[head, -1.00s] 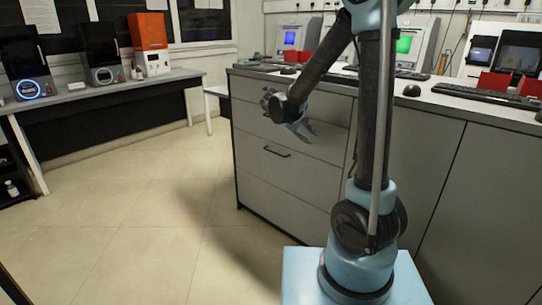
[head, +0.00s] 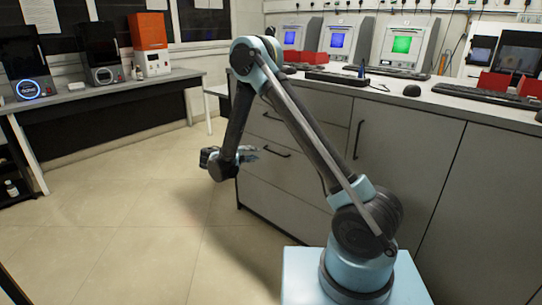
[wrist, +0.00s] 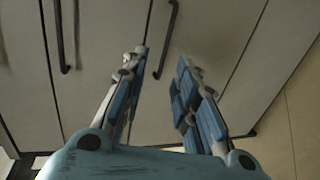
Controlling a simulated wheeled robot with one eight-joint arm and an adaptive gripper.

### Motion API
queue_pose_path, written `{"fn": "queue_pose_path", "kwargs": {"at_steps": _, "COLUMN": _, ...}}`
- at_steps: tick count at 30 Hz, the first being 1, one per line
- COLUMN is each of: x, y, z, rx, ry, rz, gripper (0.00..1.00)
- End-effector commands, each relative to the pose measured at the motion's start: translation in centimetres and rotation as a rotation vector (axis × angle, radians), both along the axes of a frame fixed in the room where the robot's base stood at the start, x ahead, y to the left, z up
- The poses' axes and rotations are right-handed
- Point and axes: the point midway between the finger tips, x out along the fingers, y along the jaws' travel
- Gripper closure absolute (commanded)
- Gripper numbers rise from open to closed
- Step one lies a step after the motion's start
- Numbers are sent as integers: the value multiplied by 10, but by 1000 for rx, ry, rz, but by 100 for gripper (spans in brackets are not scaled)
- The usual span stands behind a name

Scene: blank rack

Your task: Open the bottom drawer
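A grey drawer cabinet (head: 290,203) stands in the middle of the head view, its fronts flush and shut. Two dark bar handles show on it: an upper one (head: 271,117) and a lower one (head: 277,151). The panel below shows no visible handle. My gripper (head: 250,155) is low at the cabinet's left edge, just left of the lower handle. In the wrist view my gripper (wrist: 160,85) is open and empty. One handle (wrist: 174,25) runs between and beyond its fingertips, apart from them; another handle (wrist: 61,40) lies further left.
A cabinet door with a vertical handle (head: 358,139) adjoins on the right. The counter (head: 470,103) holds monitors, keyboards and red boxes. A side bench (head: 110,95) with machines stands at left. The tiled floor (head: 120,215) between is clear.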

Motion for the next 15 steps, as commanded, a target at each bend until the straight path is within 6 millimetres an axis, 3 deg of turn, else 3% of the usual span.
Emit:
{"fn": "queue_pose_path", "kwargs": {"at_steps": 3, "x": -5, "y": 17, "z": -14, "rx": -22, "ry": -26, "rz": 19, "gripper": 73}}
{"fn": "queue_pose_path", "kwargs": {"at_steps": 7, "x": -7, "y": 25, "z": -21, "rx": -33, "ry": -41, "rz": 27, "gripper": 73}}
{"fn": "queue_pose_path", "kwargs": {"at_steps": 15, "x": 9, "y": 12, "z": -27, "rx": -36, "ry": -45, "rz": 27, "gripper": 73}}
